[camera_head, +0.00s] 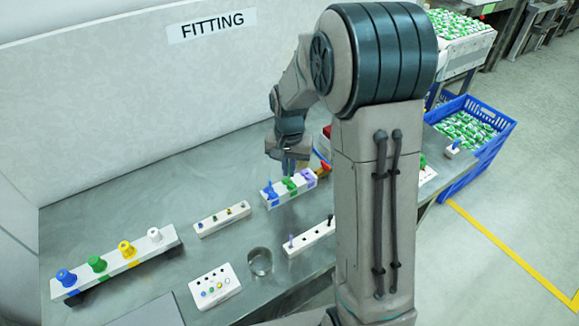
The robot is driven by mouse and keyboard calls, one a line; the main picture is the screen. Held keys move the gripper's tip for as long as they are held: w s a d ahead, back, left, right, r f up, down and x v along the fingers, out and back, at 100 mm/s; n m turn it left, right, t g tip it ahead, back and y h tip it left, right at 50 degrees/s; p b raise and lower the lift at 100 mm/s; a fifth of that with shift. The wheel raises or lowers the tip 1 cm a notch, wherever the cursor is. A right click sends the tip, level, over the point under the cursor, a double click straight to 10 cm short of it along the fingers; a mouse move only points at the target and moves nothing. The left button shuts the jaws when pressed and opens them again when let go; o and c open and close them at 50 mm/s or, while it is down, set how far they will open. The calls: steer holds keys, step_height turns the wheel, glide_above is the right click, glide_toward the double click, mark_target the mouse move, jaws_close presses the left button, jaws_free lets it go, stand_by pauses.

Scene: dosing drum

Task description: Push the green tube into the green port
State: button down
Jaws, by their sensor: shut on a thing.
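My gripper (289,170) points down over a white block (277,201) at the middle of the bench. The block carries blue, green and purple parts in a row. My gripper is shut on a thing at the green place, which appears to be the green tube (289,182). The tube's upper part is hidden by the fingers. The green port lies under the tube on the block, and I cannot tell how deep the tube sits. A blue part (270,190) stands to the left and a purple part (309,179) to the right.
A rack (130,262) with blue, green, yellow and white knobs stands at left. White strips (222,218) (310,238), a button panel (214,288) and a metal cup (260,262) lie nearer. A blue crate (483,155) stands right. My arm hides part of the bench.

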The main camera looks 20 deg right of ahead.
steer(key=shift+f+b, duration=1.1)
steer(key=shift+f, duration=0.25)
stand_by(0.5)
steer(key=c, duration=1.5)
jaws_free()
step_height(320, 180, up, 14)
steer(key=shift+f, duration=0.1)
